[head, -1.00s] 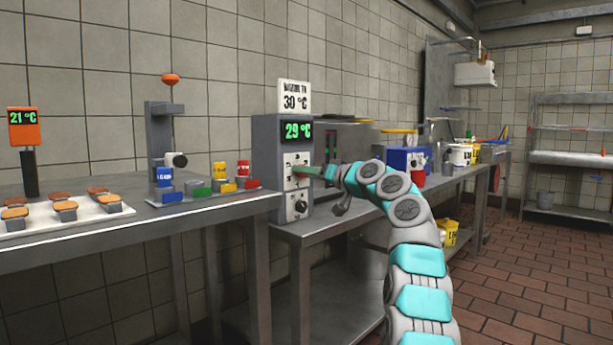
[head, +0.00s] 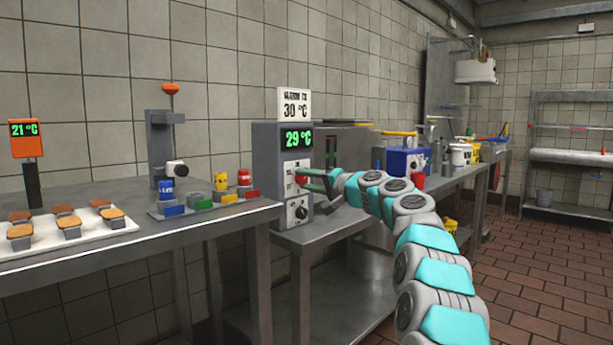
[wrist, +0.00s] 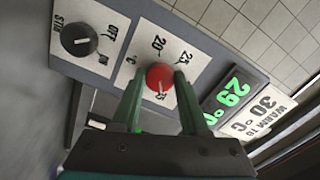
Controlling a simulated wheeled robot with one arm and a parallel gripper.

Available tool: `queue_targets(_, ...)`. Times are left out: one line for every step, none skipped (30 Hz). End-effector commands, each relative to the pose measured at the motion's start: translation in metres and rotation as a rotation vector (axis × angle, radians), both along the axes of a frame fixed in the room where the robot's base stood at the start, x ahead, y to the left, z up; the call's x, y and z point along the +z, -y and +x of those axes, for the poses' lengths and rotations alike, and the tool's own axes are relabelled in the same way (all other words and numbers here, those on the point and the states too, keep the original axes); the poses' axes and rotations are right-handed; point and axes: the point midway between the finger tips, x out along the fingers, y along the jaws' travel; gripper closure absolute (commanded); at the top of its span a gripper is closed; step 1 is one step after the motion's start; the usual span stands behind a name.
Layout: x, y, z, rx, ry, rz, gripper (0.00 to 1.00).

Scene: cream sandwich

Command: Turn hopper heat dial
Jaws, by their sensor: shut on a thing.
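The hopper control box (head: 266,150) stands on the grey bench. Its green display (head: 298,138) reads 29 °C, and a sign (head: 294,103) on top says warm to 30 °C. My gripper (wrist: 157,77) is shut on the red dial, one green finger on each side. In the head view my gripper (head: 312,180) reaches the box front from the right.
A black stir knob (wrist: 79,40) with off and on marks is beside the heat dial. A blue box (head: 404,161) stands farther right. The floor at right is clear.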

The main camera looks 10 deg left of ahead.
Motion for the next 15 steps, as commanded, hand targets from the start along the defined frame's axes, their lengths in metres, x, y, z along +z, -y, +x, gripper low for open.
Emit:
queue_targets(0.0017, 0.0004, 0.0003, -0.001, -0.014, 0.011, 1.0)
queue_targets(0.0017, 0.0007, 0.0004, -0.002, -0.021, 0.017, 1.0)
queue_targets(0.0014, 0.001, 0.0006, -0.002, -0.029, 0.023, 1.0)
queue_targets(0.0013, 0.0011, 0.0006, -0.003, -0.033, 0.027, 1.0)
queue_targets(0.0013, 0.0014, 0.0007, -0.003, -0.038, 0.031, 1.0)
queue_targets(0.0011, 0.0016, 0.0008, -0.004, -0.043, 0.036, 1.0)
queue_targets(0.0009, 0.0017, 0.0008, -0.004, -0.046, 0.038, 1.0)
queue_targets(0.0009, 0.0018, 0.0009, -0.004, -0.049, 0.04, 1.0)
queue_targets(0.0007, 0.0019, 0.0009, -0.004, -0.051, 0.042, 1.0)
queue_targets(0.0005, 0.002, 0.001, -0.005, -0.052, 0.043, 1.0)
queue_targets(0.0004, 0.0021, 0.001, -0.005, -0.054, 0.044, 1.0)
queue_targets(0.0004, 0.0021, 0.0011, -0.005, -0.055, 0.045, 1.0)
queue_targets(0.0003, 0.0021, 0.0011, -0.005, -0.055, 0.045, 1.0)
queue_targets(0.0004, 0.0021, 0.0011, -0.005, -0.055, 0.045, 1.0)
queue_targets(0.0003, 0.0021, 0.0011, -0.005, -0.055, 0.045, 1.0)
